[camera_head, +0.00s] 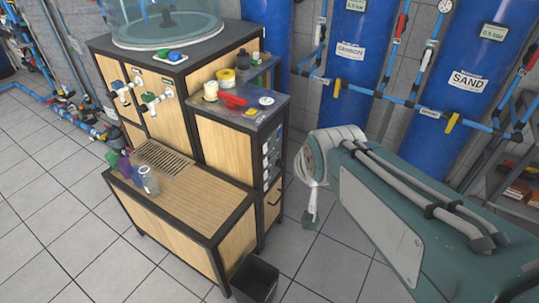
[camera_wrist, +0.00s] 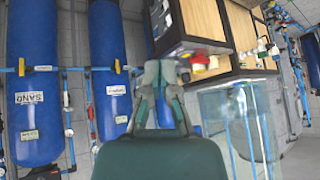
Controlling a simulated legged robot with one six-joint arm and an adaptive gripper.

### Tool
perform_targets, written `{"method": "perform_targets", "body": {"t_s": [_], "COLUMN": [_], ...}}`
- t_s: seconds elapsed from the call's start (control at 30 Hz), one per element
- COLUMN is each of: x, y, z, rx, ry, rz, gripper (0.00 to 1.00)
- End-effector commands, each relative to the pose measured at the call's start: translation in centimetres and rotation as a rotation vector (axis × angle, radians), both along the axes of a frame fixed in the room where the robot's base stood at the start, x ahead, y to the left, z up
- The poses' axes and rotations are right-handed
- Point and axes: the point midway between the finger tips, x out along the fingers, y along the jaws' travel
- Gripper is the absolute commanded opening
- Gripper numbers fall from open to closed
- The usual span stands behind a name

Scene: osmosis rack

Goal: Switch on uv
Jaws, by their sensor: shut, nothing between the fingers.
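No part that I can read as a uv switch shows. A small block with a green and a blue knob (camera_head: 172,56) sits on the top front edge of the wooden cabinet (camera_head: 205,75), below a clear round tank (camera_head: 165,22). Its labels are too small to read. Two white taps, one with a blue handle (camera_head: 118,86) and one with a green handle (camera_head: 143,97), stick out of the cabinet front. My gripper (camera_wrist: 163,72) is shut and empty in the wrist view, apart from the cabinet, which appears upside down there. The head view shows my arm but not my fingertips.
A lower side shelf (camera_head: 268,112) holds a red item (camera_head: 233,100), a yellow roll (camera_head: 226,76) and jars. Blue tanks, one marked SAND (camera_head: 468,80), and blue pipes line the wall. A black bin (camera_head: 255,278) stands before the cabinet.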

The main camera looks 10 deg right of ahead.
Motion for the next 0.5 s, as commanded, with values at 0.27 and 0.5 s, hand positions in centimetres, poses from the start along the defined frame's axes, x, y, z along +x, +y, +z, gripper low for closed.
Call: {"method": "perform_targets", "body": {"t_s": [0.27,0.5], "x": [8.0,14.3], "y": [-1.1,-2.0], "z": [-1.9,-4.4], "rx": [0.101,0.206], "ry": [-0.120,-0.230], "rz": [-0.144,-0.251], "gripper": [0.00,0.00]}}
